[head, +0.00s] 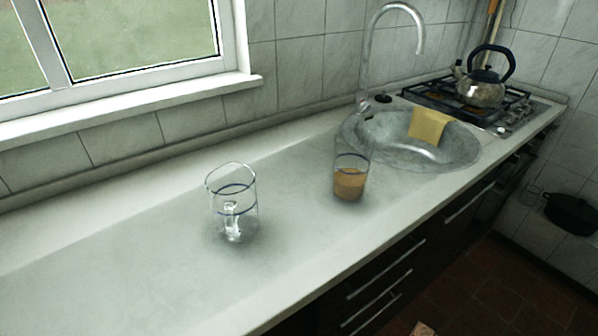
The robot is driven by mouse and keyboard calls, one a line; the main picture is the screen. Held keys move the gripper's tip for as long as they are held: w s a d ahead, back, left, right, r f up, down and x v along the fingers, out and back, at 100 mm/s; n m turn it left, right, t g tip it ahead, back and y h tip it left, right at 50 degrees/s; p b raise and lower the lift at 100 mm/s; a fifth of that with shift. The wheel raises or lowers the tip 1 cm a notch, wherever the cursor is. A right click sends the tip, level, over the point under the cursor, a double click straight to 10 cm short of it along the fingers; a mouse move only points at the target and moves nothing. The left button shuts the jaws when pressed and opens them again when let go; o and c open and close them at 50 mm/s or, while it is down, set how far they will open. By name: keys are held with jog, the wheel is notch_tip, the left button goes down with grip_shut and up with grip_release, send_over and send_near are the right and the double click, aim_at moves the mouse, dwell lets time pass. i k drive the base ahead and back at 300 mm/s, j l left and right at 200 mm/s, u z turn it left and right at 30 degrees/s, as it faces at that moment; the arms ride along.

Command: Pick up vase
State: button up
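Two clear glass vessels stand upright on the pale counter (120,270), and either could be the vase. The left one (234,212) is a tall glass with a blue band, a slanted upper rim and a bright clear shape inside. The right one (350,182) has a blue band and brownish-orange contents in its lower part; its clear upper part is faint against the sink behind. The two stand apart, with bare counter between them. My gripper is not in view.
A round metal sink (385,150) with a yellow cloth (430,127) on its rim and a tall curved faucet (368,60) lies behind the right vessel. A kettle (481,92) sits on the stove (450,105) beyond. The counter's left part is clear. A window sill (130,108) overhangs the back left.

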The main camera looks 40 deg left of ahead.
aim_at(351, 168)
jog(key=u, duration=1.4)
jog(key=i+l+u, duration=0.2)
jog(key=l, duration=0.25)
jog(key=i+l+u, duration=0.1)
jog(key=l+u, duration=0.15)
jog(key=l, duration=0.2)
jog(key=i+l+u, duration=0.2)
jog(key=l, duration=0.3)
jog(key=l+u, duration=0.2)
jog(key=l, duration=0.25)
jog(key=l+u, duration=0.25)
jog(key=l, duration=2.1)
jog(key=i, duration=0.05)
